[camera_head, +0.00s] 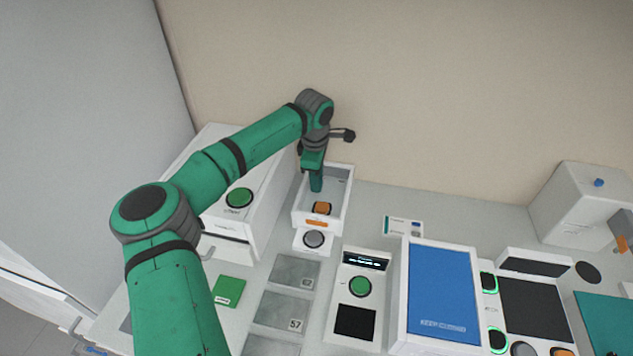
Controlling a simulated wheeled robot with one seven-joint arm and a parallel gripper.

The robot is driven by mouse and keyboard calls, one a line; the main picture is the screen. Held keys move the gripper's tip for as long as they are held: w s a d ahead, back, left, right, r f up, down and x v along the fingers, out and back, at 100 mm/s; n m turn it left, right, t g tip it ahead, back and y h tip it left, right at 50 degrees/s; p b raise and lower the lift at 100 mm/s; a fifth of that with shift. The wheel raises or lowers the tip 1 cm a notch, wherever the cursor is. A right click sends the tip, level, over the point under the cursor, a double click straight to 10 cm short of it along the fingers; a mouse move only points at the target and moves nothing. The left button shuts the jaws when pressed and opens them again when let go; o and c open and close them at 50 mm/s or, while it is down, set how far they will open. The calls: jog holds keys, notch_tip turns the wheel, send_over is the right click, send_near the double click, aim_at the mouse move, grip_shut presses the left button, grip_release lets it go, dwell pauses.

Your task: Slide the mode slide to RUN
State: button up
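My gripper (316,184) points down into a white open-topped box (344,196) near the back wall. Its fingers look close together, but they are too small to tell open from shut. An orange block (322,208) sits inside the box, just in front of the fingertips; I cannot tell whether they touch. An orange strip with a label too small to read is on the box's front, above a round grey button (314,239). I cannot make out which part is the mode slide, and no RUN marking is readable.
A white machine with a green button (239,198) stands left of the box, partly behind my arm. A small green-button console (360,286) and a blue panel (442,290) stand at right. Grey numbered pads (295,271) and a green card (229,291) lie in front.

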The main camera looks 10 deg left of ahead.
jog(key=shift+d, duration=2.6)
jog(key=o, duration=0.6)
notch_tip(320, 180, up, 7)
jog(key=shift+a, duration=0.1)
